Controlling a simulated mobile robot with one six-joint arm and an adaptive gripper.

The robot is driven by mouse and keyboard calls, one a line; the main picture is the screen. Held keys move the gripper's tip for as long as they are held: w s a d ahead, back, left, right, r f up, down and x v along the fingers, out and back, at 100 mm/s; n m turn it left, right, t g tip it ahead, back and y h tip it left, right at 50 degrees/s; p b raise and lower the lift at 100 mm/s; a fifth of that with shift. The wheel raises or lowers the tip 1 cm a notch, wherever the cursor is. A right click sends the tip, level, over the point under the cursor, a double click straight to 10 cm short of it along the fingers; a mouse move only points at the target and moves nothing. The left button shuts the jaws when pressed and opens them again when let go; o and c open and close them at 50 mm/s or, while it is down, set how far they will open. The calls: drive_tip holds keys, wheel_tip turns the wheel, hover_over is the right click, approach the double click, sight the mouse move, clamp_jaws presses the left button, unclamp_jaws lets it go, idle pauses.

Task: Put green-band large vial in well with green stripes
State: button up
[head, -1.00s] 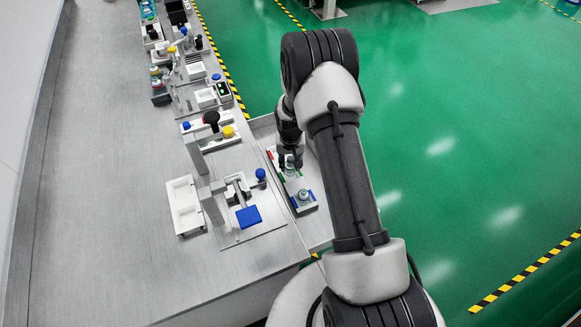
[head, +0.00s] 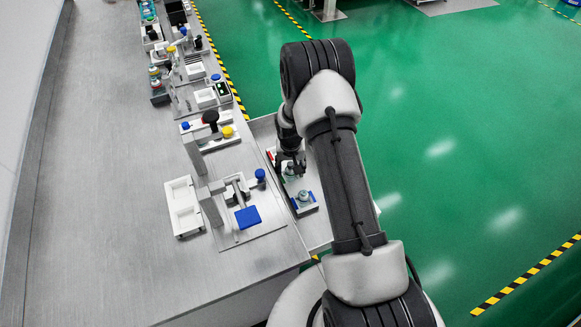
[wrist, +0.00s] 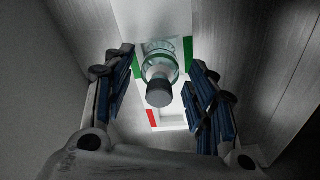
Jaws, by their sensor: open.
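In the wrist view, the large vial (wrist: 158,82) has a clear body and a grey cap that faces the camera. It stands at the well with green stripes (wrist: 188,54), with green on both sides of it; how deep it sits is hidden. My gripper (wrist: 160,62) is open, its two blue-padded fingers either side of the vial with gaps between. In the head view, my gripper (head: 289,162) is over the white rack (head: 309,212) and partly hides the vial (head: 289,174).
A well with a red stripe (wrist: 152,118) lies beside the green one. Another vial (head: 304,197) stands at the blue-striped end of the rack. A device with a blue pad (head: 248,217) and a white tray (head: 183,207) are to the left.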

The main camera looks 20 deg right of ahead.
wheel_tip(320, 180, up, 12)
drive_tip(key=s+p, duration=0.1)
drive_tip(key=p, duration=0.3)
wheel_tip(320, 180, up, 14)
drive_tip(key=n+t, duration=0.1)
hover_over(291, 173)
drive_tip(key=s+a, duration=0.3)
drive_tip(key=s+a+r+n, duration=0.1)
drive_tip(key=s+a+r, duration=0.15)
drive_tip(key=r, duration=0.35)
drive_tip(key=s+a+r, duration=0.1)
drive_tip(key=s+r, duration=0.3)
drive_tip(key=r, duration=0.1)
drive_tip(key=s+a+r+n+t, duration=0.1)
drive_tip(key=s+r, duration=0.3)
drive_tip(key=s, duration=0.6)
drive_tip(key=s+a+r+n+t, duration=0.1)
drive_tip(key=s+a+r, duration=0.2)
drive_tip(key=s, duration=0.7)
drive_tip(key=shift+r+n+y, duration=0.3)
drive_tip(key=shift+r, duration=0.1)
